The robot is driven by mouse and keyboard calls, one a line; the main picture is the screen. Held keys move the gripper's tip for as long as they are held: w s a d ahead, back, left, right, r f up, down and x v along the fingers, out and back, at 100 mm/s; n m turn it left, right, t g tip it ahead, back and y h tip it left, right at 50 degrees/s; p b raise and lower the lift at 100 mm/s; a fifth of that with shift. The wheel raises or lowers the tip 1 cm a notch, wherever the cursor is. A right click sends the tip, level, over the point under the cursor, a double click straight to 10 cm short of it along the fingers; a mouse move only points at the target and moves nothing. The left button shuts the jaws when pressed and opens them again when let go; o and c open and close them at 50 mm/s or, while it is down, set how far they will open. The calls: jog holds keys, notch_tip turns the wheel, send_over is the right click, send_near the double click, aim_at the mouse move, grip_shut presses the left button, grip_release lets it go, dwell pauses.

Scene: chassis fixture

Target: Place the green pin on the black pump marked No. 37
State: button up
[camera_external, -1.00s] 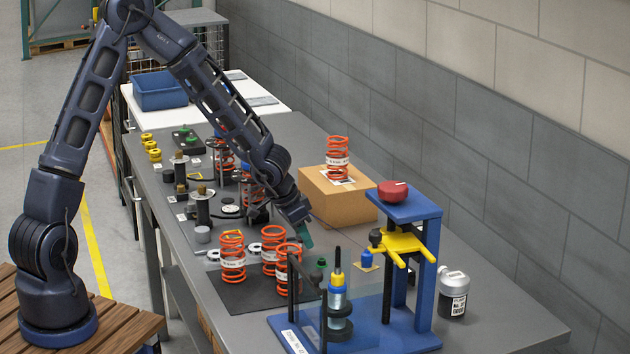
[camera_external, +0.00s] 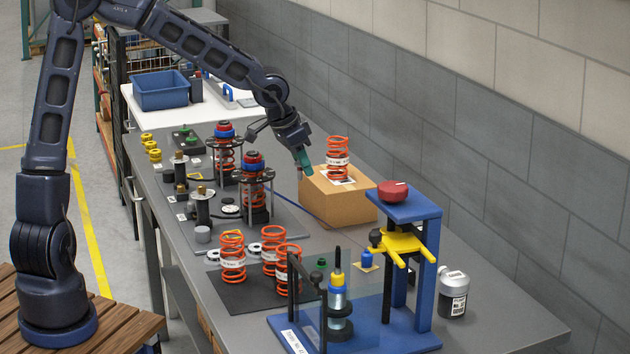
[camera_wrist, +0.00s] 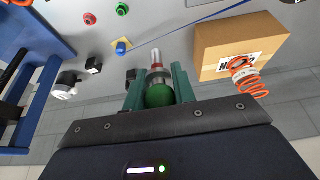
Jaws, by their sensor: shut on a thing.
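The green pin (camera_wrist: 160,96) has a round green head and a metal shaft with a red band. My gripper (camera_wrist: 159,88) is shut on it, with the green fingers on either side and the shaft pointing away from the palm. In the external view my gripper (camera_external: 304,163) is in the air by the cardboard box's left edge; the pin is too small to make out there. Black cylindrical units with brass-coloured tops, one at the front (camera_external: 202,210) and one behind (camera_external: 180,170), stand at the left of the bench. I cannot read No. 37 on any of them.
A cardboard box (camera_external: 345,208) carries an orange spring (camera_external: 337,158). Several orange springs stand on a dark mat (camera_external: 240,291). Two caged spring units (camera_external: 256,190) stand behind. A blue press frame (camera_external: 427,262) and a bottle (camera_external: 453,294) are at the right.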

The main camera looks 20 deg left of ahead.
jog(key=shift+r, duration=0.4)
jog(key=s+d+r+m+g+h, duration=0.1)
jog(key=d+r+m, duration=0.2)
jog(key=d, duration=0.7)
jog(key=s+d+r+m+g, duration=0.1)
jog(key=d+r+m, duration=0.15)
jog(key=d, duration=0.85)
notch_tip(320, 180, up, 3)
jog(key=m+g, duration=0.2)
jog(key=m, duration=0.3)
send_over(463, 276)
jog(key=a, duration=0.2)
jog(key=shift+h, duration=0.3)
jog(key=f, duration=1.9)
jog(key=shift+w, duration=0.2)
jog(key=shift+f, duration=0.1)
jog(key=o, duration=0.8)
jog(key=shift+o, duration=0.9)
